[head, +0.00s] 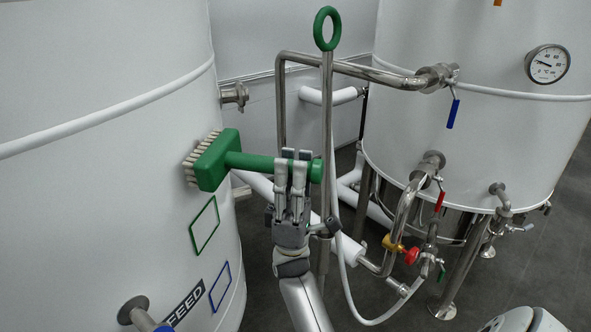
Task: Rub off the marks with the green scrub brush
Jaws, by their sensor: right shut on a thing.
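The green scrub brush (214,160) is in the head view, left of centre. Its pale bristles face left toward the white left tank (110,180), and its handle runs level to the right. I cannot tell whether the bristles touch the tank wall. My right gripper (292,168) is shut on the handle near its right end. No marks show clearly on the tank; the brush head hides part of the wall. A green outlined rectangle (204,224) and a blue one (220,286) sit on the wall below the brush. My left gripper is out of view.
A steel post with a green ring (327,29) stands just behind my right gripper. Pipes, a red valve (411,256) and a hose lie to its right. The right tank (480,140) carries a gauge (547,63). A pipe stub (134,309) juts out near the FEED label (184,306).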

